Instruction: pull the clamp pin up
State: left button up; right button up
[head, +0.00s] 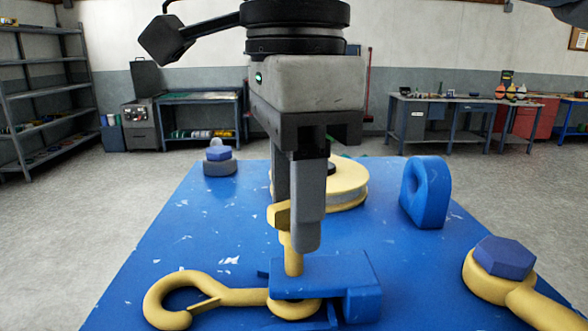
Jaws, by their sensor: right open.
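The yellow clamp pin (293,262) stands upright in the blue clamp block (325,275) at the front middle of the blue table. A yellow side tab (279,214) shows near its top. My right gripper (294,222) points down over the pin from above. Its jaws are open, with one grey finger in front of the upper pin and the other further left, behind the tab. The near finger hides part of the pin's top, and I cannot tell whether either finger touches it. My left gripper is not in view.
A yellow hook (178,298) runs to the clamp from the left. The blue tabletop (205,240) also carries a yellow-rimmed wheel (347,186), a blue eye (425,192) and a large bolt (503,257) on a yellow fitting at right. A smaller blue bolt (218,154) is at back left.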

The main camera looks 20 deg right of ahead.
pick_arm(q)
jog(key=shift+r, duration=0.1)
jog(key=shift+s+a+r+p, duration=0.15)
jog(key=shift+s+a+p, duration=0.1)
jog(key=shift+p, duration=0.55)
pick_arm(e)
notch_tip(320, 180, up, 16)
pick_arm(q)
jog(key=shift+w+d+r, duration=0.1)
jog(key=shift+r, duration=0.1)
pick_arm(e)
jog(key=shift+s, duration=0.1)
